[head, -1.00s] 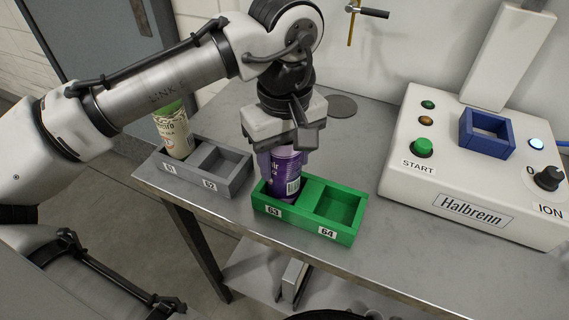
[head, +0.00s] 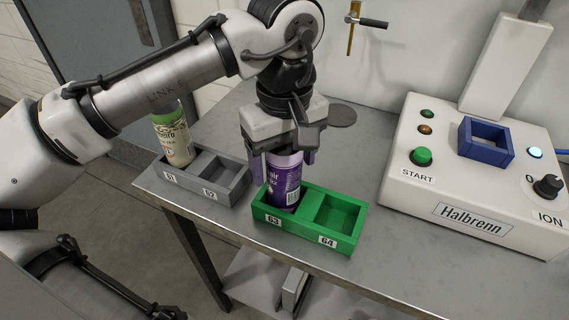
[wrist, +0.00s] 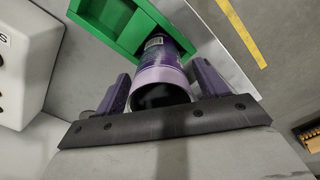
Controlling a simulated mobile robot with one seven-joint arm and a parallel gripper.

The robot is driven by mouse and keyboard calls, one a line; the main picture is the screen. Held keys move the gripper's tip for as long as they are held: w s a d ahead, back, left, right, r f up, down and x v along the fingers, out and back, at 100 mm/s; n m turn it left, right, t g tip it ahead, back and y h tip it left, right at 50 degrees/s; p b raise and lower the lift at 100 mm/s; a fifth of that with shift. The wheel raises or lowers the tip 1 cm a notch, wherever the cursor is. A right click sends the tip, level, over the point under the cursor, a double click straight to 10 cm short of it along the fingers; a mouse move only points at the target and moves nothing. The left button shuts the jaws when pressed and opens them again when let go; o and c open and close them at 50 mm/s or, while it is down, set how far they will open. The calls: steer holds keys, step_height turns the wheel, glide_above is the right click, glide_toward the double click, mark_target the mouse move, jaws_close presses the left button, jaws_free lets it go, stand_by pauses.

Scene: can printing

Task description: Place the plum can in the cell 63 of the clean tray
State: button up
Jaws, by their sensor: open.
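The purple plum can (head: 285,185) stands in cell 63 of the green tray (head: 318,240), the left of its two cells. Cell 64 (head: 338,213) is empty. My gripper (head: 283,160) is right above the can, with its fingers open on either side of the can's top. In the wrist view the can (wrist: 163,75) sits between the two spread purple fingers, with gaps on both sides. The can's base is hidden by the tray wall.
A grey tray (head: 195,190) to the left holds a green-topped cream can (head: 173,140) in cell 61; cell 62 is empty. The white Halbrenn machine (head: 470,210) with a blue square holder (head: 486,141) stands at the right. Bare table lies between.

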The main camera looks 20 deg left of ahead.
step_height(320, 180, up, 11)
steer(key=shift+f, duration=0.2)
stand_by(2.5)
